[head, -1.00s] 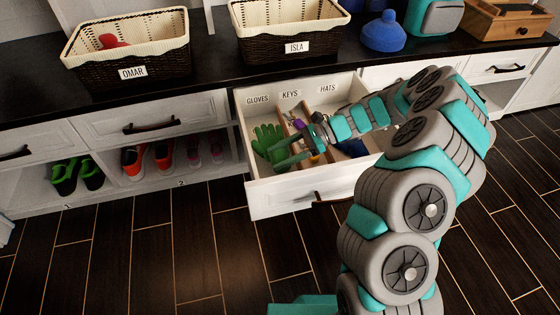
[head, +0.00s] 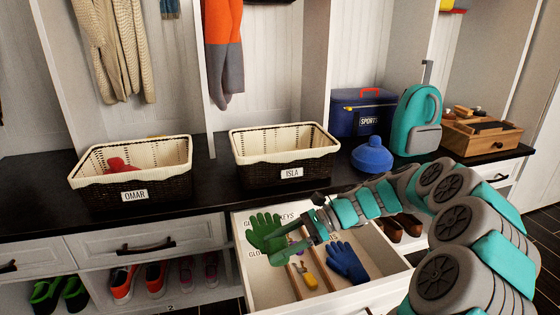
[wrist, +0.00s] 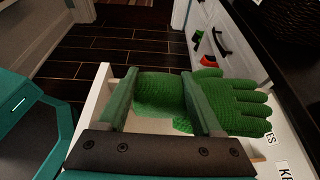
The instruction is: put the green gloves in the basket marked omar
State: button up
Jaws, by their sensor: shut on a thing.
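The green gloves (head: 265,231) are held by my gripper (head: 290,240) above the open drawer, at its glove end. In the wrist view the green gloves (wrist: 235,101) lie between the two green fingers of my gripper (wrist: 158,98), with the glove fingers pointing right. The basket marked OMAR (head: 150,190) is dark wicker with a cream lining. It stands on the black counter at the left, and a red item (head: 120,165) shows inside it.
A similar basket marked ISLA (head: 262,178) stands to its right. The open drawer (head: 350,300) holds blue gloves (head: 347,262) and keys. A blue hat (head: 372,158) and a teal backpack (head: 416,122) stand further right. Clothes hang above the OMAR basket.

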jog(key=shift+w+d+m+t, duration=0.15)
jog(key=shift+w+m+t, duration=0.2)
jog(key=shift+m+t, duration=0.05)
jog(key=w+d+r+m+t+h+p, duration=0.1)
jog(key=w+d+r+m+t+h, duration=0.3)
jog(key=m, duration=0.7)
jog(key=w+d+r+m+t+h+p, duration=0.1)
jog(key=w+d+r+m+t+h, duration=0.4)
jog(key=w+d+m+t+h, duration=0.4)
jog(key=shift+d+r+m+t+h, duration=0.15)
jog(key=shift+d+m+t+h, duration=1.15)
jog(key=shift+m+h, duration=0.6)
